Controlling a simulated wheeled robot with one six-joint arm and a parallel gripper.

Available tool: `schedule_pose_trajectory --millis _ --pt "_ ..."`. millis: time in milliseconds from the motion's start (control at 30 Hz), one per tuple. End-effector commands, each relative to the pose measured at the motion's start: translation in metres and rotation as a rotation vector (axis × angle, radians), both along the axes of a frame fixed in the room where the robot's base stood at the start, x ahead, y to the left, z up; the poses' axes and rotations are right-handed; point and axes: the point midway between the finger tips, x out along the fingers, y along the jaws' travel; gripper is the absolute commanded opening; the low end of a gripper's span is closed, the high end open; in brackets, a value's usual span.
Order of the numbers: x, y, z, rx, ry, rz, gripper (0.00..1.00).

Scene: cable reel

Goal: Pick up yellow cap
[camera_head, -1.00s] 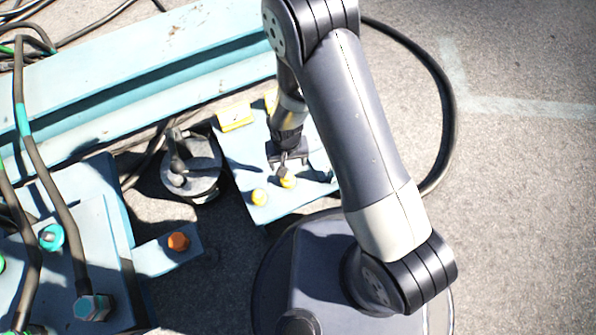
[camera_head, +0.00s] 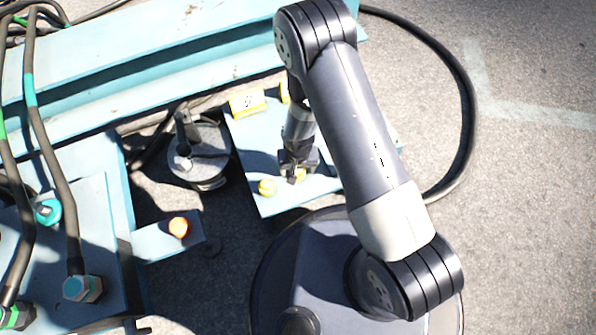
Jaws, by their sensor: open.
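My arm hides the right part of the plate.
A yellow block (camera_head: 247,102) stands at the plate's back edge. A grey round fitting with a lever (camera_head: 200,155) is to the left. An orange cap (camera_head: 179,227) sits on a blue bracket. Cables run at left, and a black hose (camera_head: 467,110) curves at right.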

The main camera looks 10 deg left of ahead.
Motion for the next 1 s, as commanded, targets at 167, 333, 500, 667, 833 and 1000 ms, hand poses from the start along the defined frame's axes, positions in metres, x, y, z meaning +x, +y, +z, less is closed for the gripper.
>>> schedule_pose_trajectory --millis 167,333,500,667,833,1000 --pt "0.0003 0.0001 0.0012 0.000 -0.001 0.000 0.65" --pt "0.0002 0.0000 0.0013 0.000 -0.001 -0.001 0.51" --pt "0.0002 0.0000 0.0013 0.000 -0.001 -0.001 0.37" --pt "0.0003 0.0000 0.0014 0.000 -0.001 -0.001 0.24" --pt "0.0003 0.0000 0.0014 0.000 -0.001 -0.001 0.20" --pt "0.0007 0.0003 0.0072 0.001 -0.002 -0.001 0.20"
